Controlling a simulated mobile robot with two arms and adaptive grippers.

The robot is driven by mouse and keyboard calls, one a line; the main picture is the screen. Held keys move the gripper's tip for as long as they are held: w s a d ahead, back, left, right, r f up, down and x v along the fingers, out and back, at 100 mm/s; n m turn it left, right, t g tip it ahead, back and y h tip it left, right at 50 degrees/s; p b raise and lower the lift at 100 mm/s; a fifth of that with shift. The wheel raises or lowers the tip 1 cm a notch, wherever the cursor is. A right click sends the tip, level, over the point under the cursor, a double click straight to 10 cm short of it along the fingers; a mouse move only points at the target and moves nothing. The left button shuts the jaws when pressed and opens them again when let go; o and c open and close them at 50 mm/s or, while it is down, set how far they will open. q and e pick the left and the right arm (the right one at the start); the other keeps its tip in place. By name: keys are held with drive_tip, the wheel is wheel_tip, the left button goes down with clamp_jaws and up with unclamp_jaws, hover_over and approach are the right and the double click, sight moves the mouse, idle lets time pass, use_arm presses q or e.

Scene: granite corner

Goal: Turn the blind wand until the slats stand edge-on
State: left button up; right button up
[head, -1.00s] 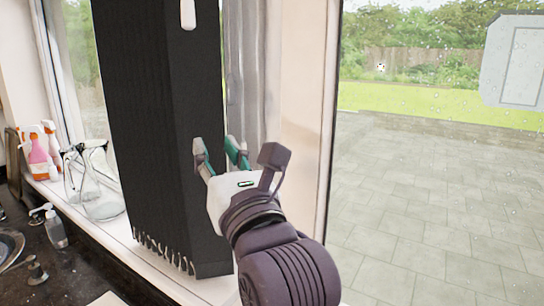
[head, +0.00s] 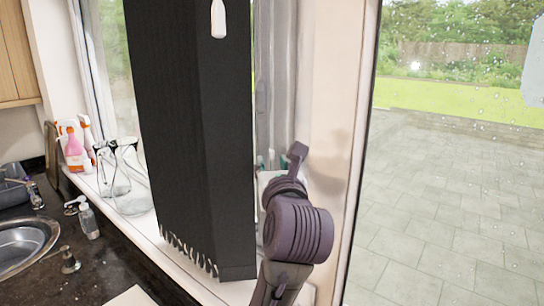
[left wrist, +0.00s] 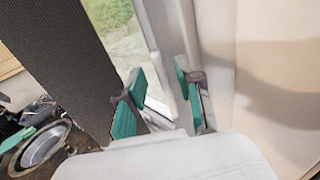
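The dark blind (head: 190,130) hangs as a tall black block in front of the window; separate slats are hard to make out. It also fills the upper left of the left wrist view (left wrist: 55,60). A white, rounded pull or wand end (head: 218,18) hangs before the blind at the top of the head view. My left gripper (head: 270,160) is right of the blind, mostly hidden behind my own wrist. In the left wrist view its green-padded fingers (left wrist: 160,75) are apart; whether the pale strip between them is a wand or window frame, I cannot tell. My right gripper is not in view.
Glass jugs (head: 130,190) and spray bottles (head: 72,150) stand on the sill left of the blind. A soap bottle (head: 88,220) and a sink (head: 22,243) are on the dark counter. A beige wall post (head: 330,110) is close right of my left gripper.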

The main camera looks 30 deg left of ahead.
use_arm(q)
drive_tip(key=shift+x, duration=0.8)
clamp_jaws()
